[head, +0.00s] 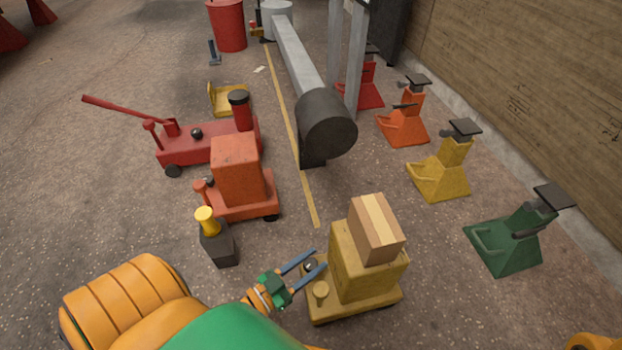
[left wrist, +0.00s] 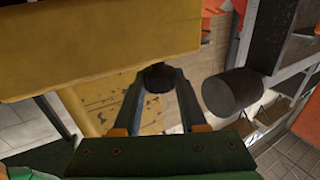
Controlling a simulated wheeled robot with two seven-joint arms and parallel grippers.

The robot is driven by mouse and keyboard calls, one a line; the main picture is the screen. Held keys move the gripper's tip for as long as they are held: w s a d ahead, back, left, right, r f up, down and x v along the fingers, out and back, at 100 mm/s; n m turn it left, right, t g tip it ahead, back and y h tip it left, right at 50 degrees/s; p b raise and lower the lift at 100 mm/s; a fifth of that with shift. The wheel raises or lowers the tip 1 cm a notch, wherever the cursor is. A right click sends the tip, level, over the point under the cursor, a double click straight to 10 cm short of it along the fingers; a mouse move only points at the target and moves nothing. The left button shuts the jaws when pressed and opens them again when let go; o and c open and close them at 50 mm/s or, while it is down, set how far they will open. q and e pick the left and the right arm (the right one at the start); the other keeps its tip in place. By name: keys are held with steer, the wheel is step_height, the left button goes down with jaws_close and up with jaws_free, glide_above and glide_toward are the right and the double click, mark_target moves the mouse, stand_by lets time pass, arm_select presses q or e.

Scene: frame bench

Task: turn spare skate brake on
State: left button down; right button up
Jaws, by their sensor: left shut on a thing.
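A yellow skate (head: 365,290) stands on the floor at the lower middle of the head view, with a wooden block (head: 376,228) on top. A small dark knob (head: 310,266) is on its left end, beside a yellow post (head: 321,291). My left gripper (head: 317,260) reaches this end from the left. In the left wrist view its two fingers close on the dark knob (left wrist: 160,76), under the yellow body (left wrist: 100,50). The knob's marking or setting cannot be read. My right gripper is not in view.
An orange skate (head: 238,180) and a red jack-like trolley (head: 205,148) stand behind on the left. A dark post with a yellow top (head: 218,240) is near my left arm. A grey beam (head: 300,70) lies beyond. Orange (head: 404,122), yellow (head: 443,172) and green (head: 510,240) stands line the right.

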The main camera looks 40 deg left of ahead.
arm_select(q)
steer(key=shift+y, duration=0.3)
steer(key=shift+c, duration=2.3)
jaws_free()
